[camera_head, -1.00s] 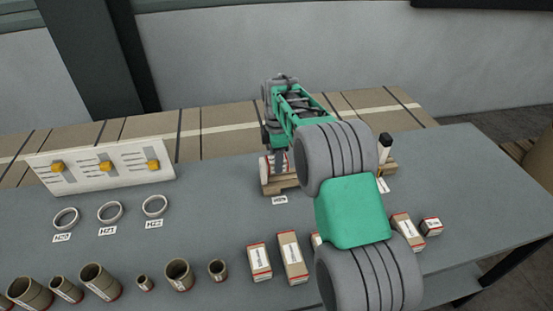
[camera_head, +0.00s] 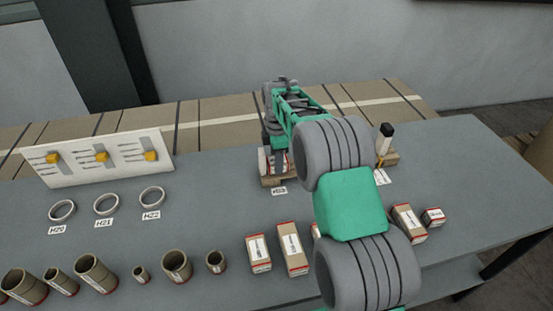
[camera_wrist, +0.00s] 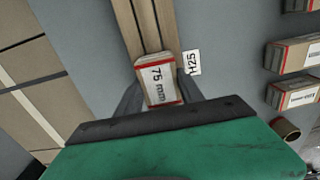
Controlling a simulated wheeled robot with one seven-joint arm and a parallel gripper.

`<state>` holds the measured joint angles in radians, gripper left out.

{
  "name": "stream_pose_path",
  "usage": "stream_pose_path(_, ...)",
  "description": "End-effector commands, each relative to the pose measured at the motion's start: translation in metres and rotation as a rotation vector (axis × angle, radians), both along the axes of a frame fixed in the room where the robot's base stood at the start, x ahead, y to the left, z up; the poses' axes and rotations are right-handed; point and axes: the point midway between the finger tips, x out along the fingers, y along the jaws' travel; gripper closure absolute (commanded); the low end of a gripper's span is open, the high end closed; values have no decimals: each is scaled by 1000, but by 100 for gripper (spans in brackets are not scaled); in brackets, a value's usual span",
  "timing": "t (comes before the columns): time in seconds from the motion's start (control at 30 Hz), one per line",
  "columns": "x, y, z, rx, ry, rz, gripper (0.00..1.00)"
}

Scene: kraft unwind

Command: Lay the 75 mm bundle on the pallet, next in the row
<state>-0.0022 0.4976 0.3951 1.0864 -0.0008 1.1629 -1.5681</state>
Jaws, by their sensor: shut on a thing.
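The 75 mm bundle (camera_wrist: 158,86), a pale block with red edges and a "75 mm" label, is between the two dark fingers of my gripper (camera_wrist: 158,92) in the wrist view. My gripper is shut on it. The wooden pallet (camera_wrist: 146,25) runs up from behind the bundle, its visible slats bare. I cannot tell whether the bundle touches the slats. In the head view the pallet (camera_head: 270,182) shows partly behind my arm, with pale, red-edged parts at my gripper (camera_head: 275,162) just above it. My arm hides the rest.
An H25 tag (camera_wrist: 194,62) lies right of the pallet. Several boxed bundles (camera_head: 292,248) stand along the front of the grey table (camera_head: 220,220). Several cardboard tubes (camera_head: 177,266) and rings (camera_head: 106,204) are at the left. A black-topped post (camera_head: 385,138) stands right of my arm.

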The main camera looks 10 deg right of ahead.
Motion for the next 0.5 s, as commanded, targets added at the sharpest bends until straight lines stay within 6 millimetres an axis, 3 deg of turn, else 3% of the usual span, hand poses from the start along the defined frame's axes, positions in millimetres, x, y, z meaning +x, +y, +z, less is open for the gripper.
stream_pose_path(0.5, 0, 0, -3, 0, 0, 0, 100)
